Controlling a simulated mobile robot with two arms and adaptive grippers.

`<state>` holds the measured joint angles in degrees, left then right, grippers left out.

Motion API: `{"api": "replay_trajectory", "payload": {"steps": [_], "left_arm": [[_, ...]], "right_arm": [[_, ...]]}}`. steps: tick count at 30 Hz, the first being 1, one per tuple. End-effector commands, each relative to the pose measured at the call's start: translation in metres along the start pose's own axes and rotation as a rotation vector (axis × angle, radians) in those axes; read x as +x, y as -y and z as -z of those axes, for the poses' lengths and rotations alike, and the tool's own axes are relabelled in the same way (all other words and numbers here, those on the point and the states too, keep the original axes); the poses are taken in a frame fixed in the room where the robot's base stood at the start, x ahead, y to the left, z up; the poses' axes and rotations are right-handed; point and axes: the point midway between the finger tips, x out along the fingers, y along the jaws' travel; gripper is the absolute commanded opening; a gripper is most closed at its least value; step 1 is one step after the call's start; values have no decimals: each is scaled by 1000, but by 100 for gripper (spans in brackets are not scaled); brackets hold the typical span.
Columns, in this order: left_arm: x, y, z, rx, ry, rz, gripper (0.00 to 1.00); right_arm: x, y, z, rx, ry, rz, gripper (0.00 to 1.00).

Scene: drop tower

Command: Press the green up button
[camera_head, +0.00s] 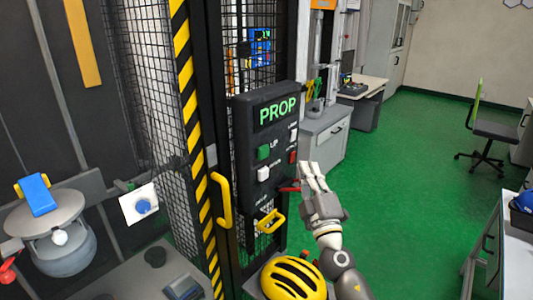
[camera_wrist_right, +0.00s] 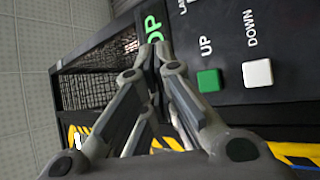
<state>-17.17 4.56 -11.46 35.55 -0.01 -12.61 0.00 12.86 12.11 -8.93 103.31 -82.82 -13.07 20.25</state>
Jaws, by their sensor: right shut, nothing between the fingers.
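The green up button (camera_head: 264,152) is on the left side of a dark control panel (camera_head: 243,130), under a lit green "PROP" display and beside the label "UP". In the right wrist view the green button (camera_wrist_right: 207,80) is right of the fingers and clear of them. My right gripper (camera_head: 313,170) is shut and empty, to the right of the panel's lower part. In the right wrist view its fingertips (camera_wrist_right: 157,52) are together near the lit display letters. The view does not show whether they touch the panel. My left gripper is not in view.
A white down button (camera_head: 263,173) is below the green one. A white button (camera_head: 294,135), a red button (camera_head: 293,156) and a red lever (camera_head: 290,187) are also on the panel. A yellow helmet (camera_head: 291,279) sits below. Green floor lies open to the right.

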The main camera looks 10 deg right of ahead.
Motion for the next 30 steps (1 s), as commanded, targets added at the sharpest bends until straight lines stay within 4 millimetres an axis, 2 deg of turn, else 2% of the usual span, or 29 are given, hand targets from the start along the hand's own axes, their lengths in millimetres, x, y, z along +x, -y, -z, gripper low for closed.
{"api": "replay_trajectory", "payload": {"steps": [8, 18, 21, 30], "left_arm": [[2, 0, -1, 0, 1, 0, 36], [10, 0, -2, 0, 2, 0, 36], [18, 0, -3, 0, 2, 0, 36], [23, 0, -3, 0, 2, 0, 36]], "right_arm": [[9, 8, 6, 3, 1, 1, 0], [42, 32, 31, 1, 1, 1, 0], [49, 40, 35, 3, 1, 0, 0], [61, 46, 44, 1, 0, 2, 0]]}}
